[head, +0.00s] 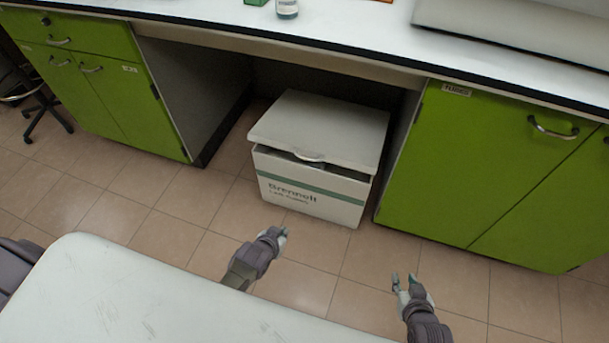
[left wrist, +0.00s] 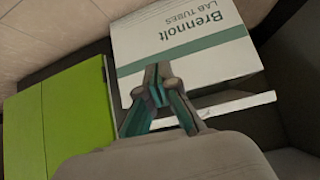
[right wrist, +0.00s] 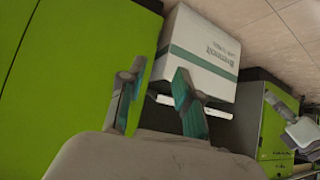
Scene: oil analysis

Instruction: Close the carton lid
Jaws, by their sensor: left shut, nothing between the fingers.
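A white carton (head: 313,193) with a green stripe and "Brennolt" lettering stands on the floor under the bench. Its lid (head: 322,128) lies over the top, tilted, with a dark gap between it and the front wall. My left gripper (head: 281,234) is shut and empty, in front of the carton and apart from it. In the left wrist view its fingertips (left wrist: 155,72) meet in front of the carton (left wrist: 185,50). My right gripper (head: 403,279) is open and empty, to the right and nearer me. The carton (right wrist: 200,50) also shows beyond its parted fingers (right wrist: 158,75).
Green cabinets (head: 500,170) flank the carton's bay on the right, and others (head: 110,90) on the left. The white bench top (head: 350,35) overhangs it. A white surface (head: 130,295) fills the lower left. The tiled floor before the carton is clear.

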